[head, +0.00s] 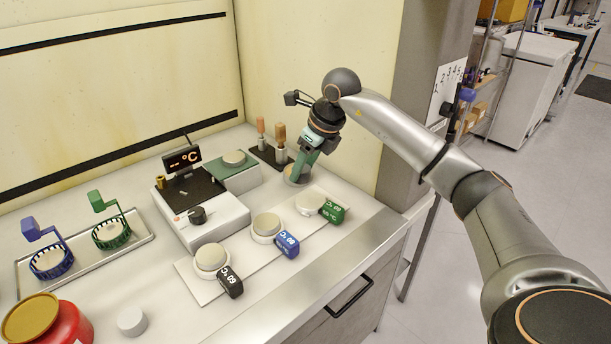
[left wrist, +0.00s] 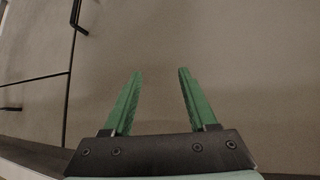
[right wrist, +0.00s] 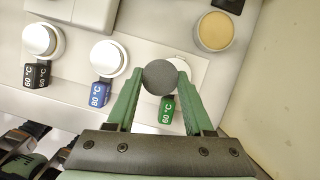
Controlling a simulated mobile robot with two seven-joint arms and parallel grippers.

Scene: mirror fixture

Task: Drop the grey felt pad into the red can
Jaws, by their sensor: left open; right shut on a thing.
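My right gripper (head: 302,166) is shut on the grey felt pad (right wrist: 160,77), a dark grey disc held between its fingertips in the right wrist view. In the head view I cannot make out the pad clearly. The gripper is above the back right of the bench, by the green-tagged holder. The red can (head: 72,326) is at the front left corner of the head view, cut off by the edge, with a gold-brown round lid (head: 30,318) at its top. I cannot see inside it. My left gripper (left wrist: 158,100) is open and empty in the left wrist view.
A white plate bears round holders with black, blue (head: 288,245) and green (head: 332,212) tags. A temperature unit (head: 205,215) stands mid-bench. A tray (head: 140,215) holds blue and green baskets. A white cap (head: 132,321) is near the can. A tan-filled dish (right wrist: 215,30) lies near the right gripper.

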